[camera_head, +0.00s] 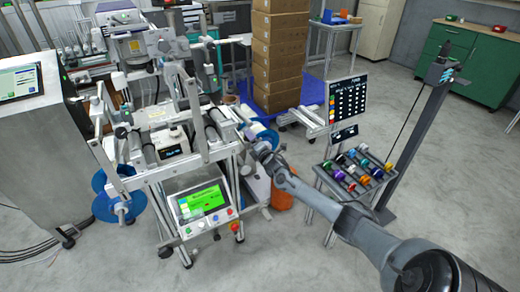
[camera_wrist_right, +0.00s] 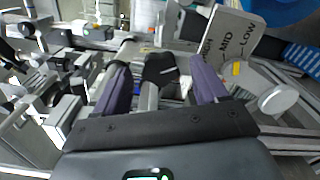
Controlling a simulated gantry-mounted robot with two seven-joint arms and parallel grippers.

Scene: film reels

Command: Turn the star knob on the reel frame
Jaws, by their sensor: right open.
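The reel frame (camera_head: 209,155) stands left of centre in the head view, with rollers and a green screen. My right gripper (camera_head: 256,142) is at its right side, next to a blue reel. In the right wrist view, the two purple fingers of my right gripper (camera_wrist_right: 162,78) are spread apart. A black star-shaped knob (camera_wrist_right: 160,68) on a metal shaft shows between the fingers, with gaps on both sides. I cannot tell how deep it lies between them. In the head view the knob is too small to make out. My left gripper is not in view.
A white plate marked HIGH, MID, LOW (camera_wrist_right: 230,38) stands close to the right finger. A blue reel (camera_wrist_right: 283,8) is at the upper right there. In the head view, a rack of coloured rolls (camera_head: 355,168) stands right, a steel cabinet (camera_head: 40,140) left. Floor in front is clear.

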